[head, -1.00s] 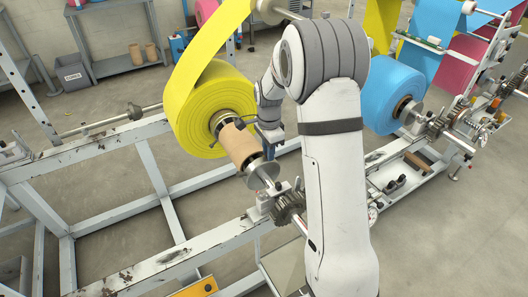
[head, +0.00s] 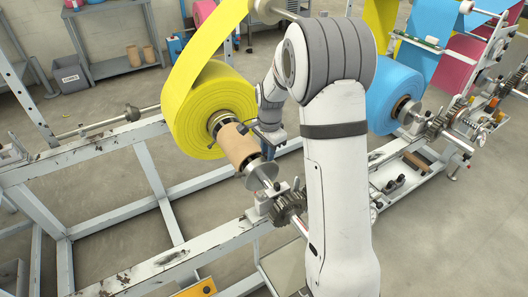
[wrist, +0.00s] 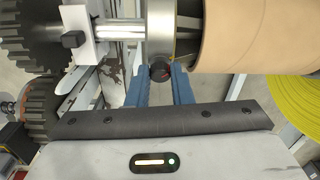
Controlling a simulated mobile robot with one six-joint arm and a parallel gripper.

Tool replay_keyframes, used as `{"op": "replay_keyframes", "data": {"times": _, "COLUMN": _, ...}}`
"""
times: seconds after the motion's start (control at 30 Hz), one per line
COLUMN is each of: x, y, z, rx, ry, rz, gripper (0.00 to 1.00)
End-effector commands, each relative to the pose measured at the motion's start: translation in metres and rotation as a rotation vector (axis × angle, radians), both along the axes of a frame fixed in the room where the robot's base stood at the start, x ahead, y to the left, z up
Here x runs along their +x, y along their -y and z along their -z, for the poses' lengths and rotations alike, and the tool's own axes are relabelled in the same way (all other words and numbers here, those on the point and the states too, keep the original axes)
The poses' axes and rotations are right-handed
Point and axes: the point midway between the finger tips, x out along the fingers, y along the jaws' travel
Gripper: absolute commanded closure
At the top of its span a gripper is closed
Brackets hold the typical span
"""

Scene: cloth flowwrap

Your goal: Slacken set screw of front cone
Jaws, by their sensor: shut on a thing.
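The front cone (wrist: 158,32) is a grey metal collar at the end of the cardboard core, at the top middle of the wrist view. It also shows in the head view as a shiny disc (head: 262,174) on the shaft. In the head view my gripper (head: 270,140) is partly hidden beside the core.
The cardboard core (head: 238,146) sticks out of the yellow roll (head: 208,105). Dark gears (head: 289,207) and a bearing block sit on the frame rail (head: 165,262) close by. A blue roll (head: 394,95) stands to the right. Bare floor shows between the frame bars.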

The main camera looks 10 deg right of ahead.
Motion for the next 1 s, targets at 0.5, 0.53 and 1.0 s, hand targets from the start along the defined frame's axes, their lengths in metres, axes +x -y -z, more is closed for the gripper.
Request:
{"op": "replay_keyframes", "data": {"times": 0.5, "x": -0.0043, "y": 0.0024, "z": 0.0024, "rx": -0.003, "ry": -0.014, "rz": 0.000, "gripper": 1.00}}
{"op": "replay_keyframes", "data": {"times": 0.53, "x": -0.0043, "y": 0.0023, "z": 0.0025, "rx": -0.003, "ry": -0.014, "rz": 0.000, "gripper": 1.00}}
{"op": "replay_keyframes", "data": {"times": 1.0, "x": -0.0015, "y": -0.0002, "z": 0.0007, "rx": -0.001, "ry": -0.005, "rz": -0.001, "gripper": 0.59}}
